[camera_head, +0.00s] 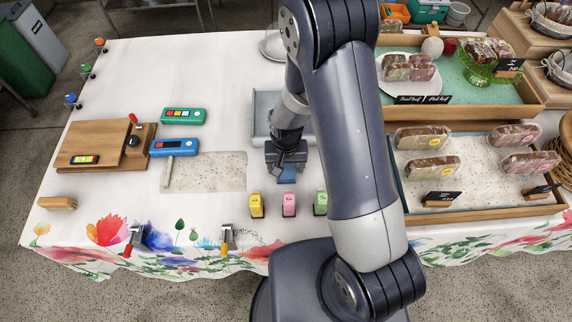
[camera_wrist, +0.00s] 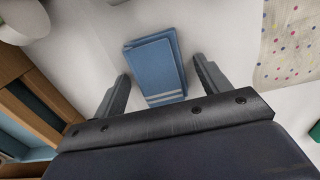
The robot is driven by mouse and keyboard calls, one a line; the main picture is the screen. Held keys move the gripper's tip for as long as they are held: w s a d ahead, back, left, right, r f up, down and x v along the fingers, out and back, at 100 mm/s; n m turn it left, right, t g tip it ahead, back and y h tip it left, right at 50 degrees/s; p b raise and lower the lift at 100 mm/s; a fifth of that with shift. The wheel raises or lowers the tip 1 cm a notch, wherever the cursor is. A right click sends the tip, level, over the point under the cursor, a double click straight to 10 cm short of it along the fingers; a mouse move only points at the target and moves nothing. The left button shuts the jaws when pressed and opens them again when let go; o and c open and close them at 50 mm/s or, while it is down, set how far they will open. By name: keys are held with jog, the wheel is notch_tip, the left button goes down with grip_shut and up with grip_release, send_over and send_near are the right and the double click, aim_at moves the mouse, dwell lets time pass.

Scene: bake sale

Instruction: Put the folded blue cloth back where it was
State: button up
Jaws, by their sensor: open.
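The folded blue cloth (camera_wrist: 156,68) lies flat on a pale surface in the wrist view, with light stripes near one end. In the head view, a small part of the cloth (camera_head: 287,174) shows just below my gripper, and the rest is hidden by it. My gripper (camera_head: 284,168) is open. In the wrist view its two fingers (camera_wrist: 160,88) stand on either side of the cloth's striped end, with gaps between fingers and cloth. Whether the fingers are down at the cloth's height I cannot tell.
A grey tray (camera_head: 264,103) stands just behind my gripper. Yellow (camera_head: 257,204), pink (camera_head: 289,204) and green (camera_head: 320,202) items stand in front. A speckled mat (camera_head: 215,172) lies to the left. Wooden-edged display trays (camera_head: 484,213) fill the right side.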

aim_at(286, 168)
notch_tip(286, 168, up, 12)
dwell(0.6)
